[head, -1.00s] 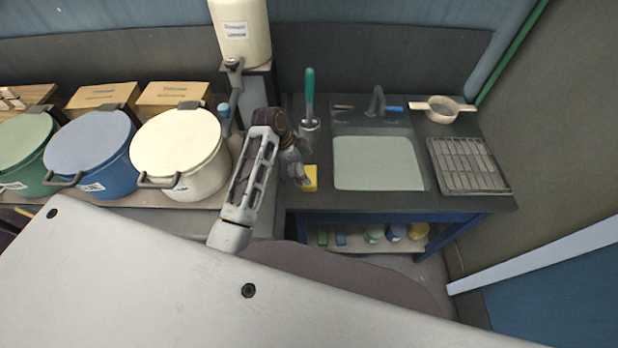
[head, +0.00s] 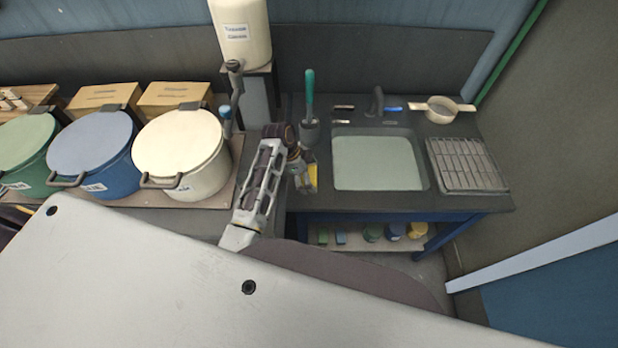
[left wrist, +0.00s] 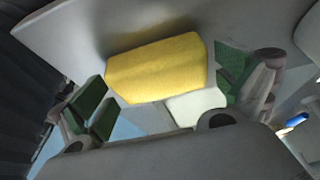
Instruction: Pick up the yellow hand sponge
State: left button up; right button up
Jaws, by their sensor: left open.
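The yellow hand sponge (left wrist: 158,68) shows large in the left wrist view, lying on the dark counter between and just beyond my fingers. In the head view the sponge (head: 313,177) is at the counter's left front, left of the sink, partly hidden by my gripper. My left gripper (head: 304,180) is over the sponge from the left. In the left wrist view its green-padded fingers (left wrist: 163,97) stand apart on either side of the sponge, open; I cannot tell whether they touch it. My right gripper is not in view.
The sink basin (head: 376,163) lies right of the sponge. A green-handled brush (head: 309,95) stands in a holder behind my gripper. A drying rack (head: 466,165) and a strainer (head: 441,109) are at the right. Large lidded pots (head: 181,150) stand at the left.

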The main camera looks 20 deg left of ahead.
pick_arm(q)
jog(key=shift+c, duration=0.3)
jog(key=c, duration=0.7)
jog(key=shift+o, duration=0.2)
jog(key=shift+r, duration=0.2)
notch_tip(320, 180, up, 9)
jog(key=shift+f+b, duration=0.1)
jog(key=shift+b, duration=0.55)
jog(key=shift+r, duration=0.45)
jog(key=shift+a, duration=0.1)
